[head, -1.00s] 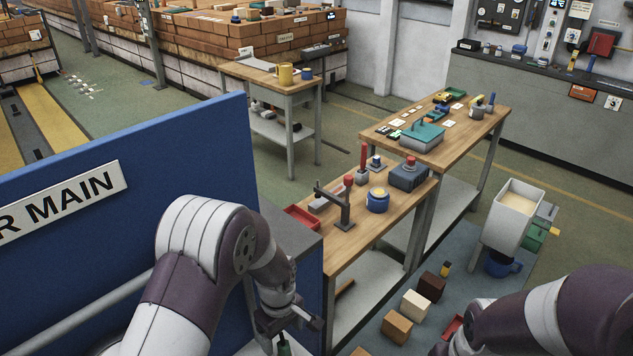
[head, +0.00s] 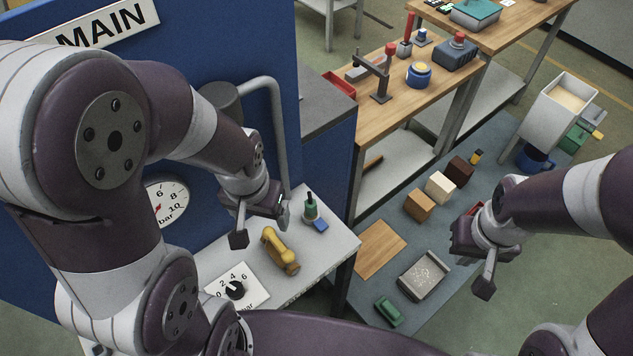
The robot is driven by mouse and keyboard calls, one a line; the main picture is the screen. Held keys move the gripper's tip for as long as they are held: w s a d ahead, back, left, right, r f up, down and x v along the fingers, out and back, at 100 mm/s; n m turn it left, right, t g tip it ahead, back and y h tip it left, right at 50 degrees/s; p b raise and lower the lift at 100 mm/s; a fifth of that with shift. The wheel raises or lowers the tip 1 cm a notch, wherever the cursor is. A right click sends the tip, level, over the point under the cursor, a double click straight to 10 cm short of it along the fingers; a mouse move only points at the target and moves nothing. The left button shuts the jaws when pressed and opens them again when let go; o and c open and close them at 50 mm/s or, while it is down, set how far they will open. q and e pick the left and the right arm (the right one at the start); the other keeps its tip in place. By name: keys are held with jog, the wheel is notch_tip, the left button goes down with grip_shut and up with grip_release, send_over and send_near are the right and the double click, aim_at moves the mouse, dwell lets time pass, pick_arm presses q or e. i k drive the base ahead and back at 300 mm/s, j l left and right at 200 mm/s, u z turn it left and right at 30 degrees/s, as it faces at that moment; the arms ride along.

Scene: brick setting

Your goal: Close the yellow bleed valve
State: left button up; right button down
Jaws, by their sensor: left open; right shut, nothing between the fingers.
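A yellow valve-like object (head: 280,251) lies on the light grey bench top below the blue panel in the head view. I take it for the bleed valve; its handle position is too small to tell. My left gripper (head: 262,227) is open and empty, above and just behind the yellow object, apart from it. My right gripper (head: 484,282) is shut and empty, out to the right above the grey-blue floor mat.
A dial plate with a black knob (head: 235,289) and a green bottle-like item (head: 310,207) flank the yellow object. A gauge (head: 165,204) sits on the blue panel (head: 215,60). A grey pipe (head: 277,130) rises behind.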

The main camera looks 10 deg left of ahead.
aim_at(287, 256)
jog(key=k+l+u, duration=0.1)
jog(key=u, duration=1.05)
